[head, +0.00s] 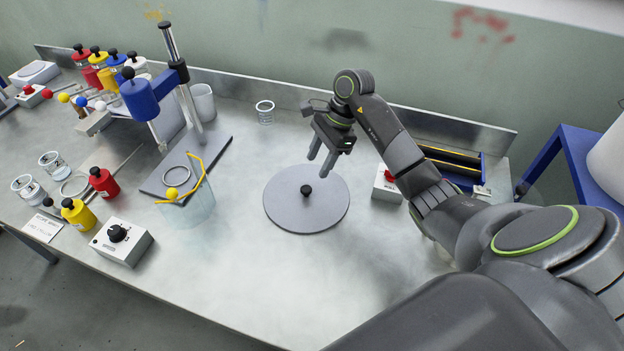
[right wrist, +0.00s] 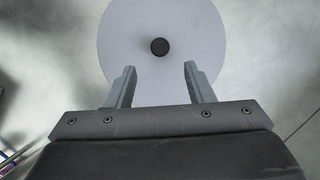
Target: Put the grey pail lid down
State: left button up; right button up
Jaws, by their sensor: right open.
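The grey pail lid (head: 290,208) is a flat round disc with a black knob (head: 306,190) in its centre. It lies flat on the metal bench in the middle of the head view. My right gripper (head: 322,163) is open and empty, above and apart from the lid's far side. In the right wrist view, the lid (right wrist: 125,30) shows beyond my open fingertips (right wrist: 160,68), with the knob (right wrist: 160,46) just ahead of the gap between them. My left gripper is not in view.
A clear beaker (head: 195,208) with a yellow stirrer stands left of the lid. A grey box with a red button (head: 385,188) sits right of it. A blue tray (head: 455,172) is at the back right. The bench in front of the lid is clear.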

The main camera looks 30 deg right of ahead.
jog(key=shift+b+v, duration=0.4)
jog(key=shift+v, duration=1.55)
